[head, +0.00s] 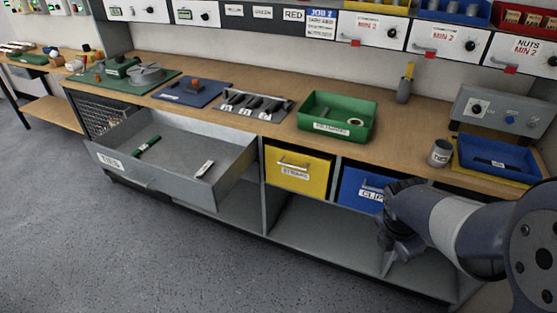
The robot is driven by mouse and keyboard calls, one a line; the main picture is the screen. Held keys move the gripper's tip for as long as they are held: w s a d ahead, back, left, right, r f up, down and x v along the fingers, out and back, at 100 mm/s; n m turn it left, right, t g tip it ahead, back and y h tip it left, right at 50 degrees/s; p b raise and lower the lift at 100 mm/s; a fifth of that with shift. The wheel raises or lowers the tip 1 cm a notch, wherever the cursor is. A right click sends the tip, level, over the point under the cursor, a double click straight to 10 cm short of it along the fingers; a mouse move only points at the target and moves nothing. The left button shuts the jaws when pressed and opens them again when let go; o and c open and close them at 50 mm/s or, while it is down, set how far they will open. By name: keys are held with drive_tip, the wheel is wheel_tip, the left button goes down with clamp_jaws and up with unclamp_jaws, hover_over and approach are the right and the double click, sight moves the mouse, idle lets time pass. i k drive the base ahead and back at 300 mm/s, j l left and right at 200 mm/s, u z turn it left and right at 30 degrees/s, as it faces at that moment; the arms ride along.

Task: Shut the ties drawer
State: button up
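The grey ties drawer (150,178) is pulled far out of the bench at the left, with a "TIES" label on its front. Inside it lie a green-and-dark item (147,146) and a small white-and-dark item (205,169). My gripper (388,262) is at the right, in front of the bench and below the blue clips drawer (362,189). It is well to the right of the ties drawer and apart from it. Its fingers point down and are partly hidden by my wrist, so their opening is unclear.
A yellow drawer (299,169) is shut beside the open one. The bench top holds a green tray (337,117), a tool holder (252,106), a blue mat (192,93), a grey can (440,152) and a blue tray (498,158). The floor (150,255) in front is clear.

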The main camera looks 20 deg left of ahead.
sight(169, 166)
drive_tip(key=j+u, duration=0.45)
drive_tip(key=i+j+u, duration=0.15)
drive_tip(key=u, duration=0.35)
drive_tip(key=i+j+u, duration=0.1)
drive_tip(key=i+j, duration=0.2)
drive_tip(key=j, duration=0.15)
drive_tip(key=i+j+u, duration=0.1)
drive_tip(key=i+j, duration=0.2)
drive_tip(key=j, duration=0.2)
drive_tip(key=i+j, duration=0.3)
drive_tip(key=j+u, duration=0.05)
drive_tip(key=j, duration=0.05)
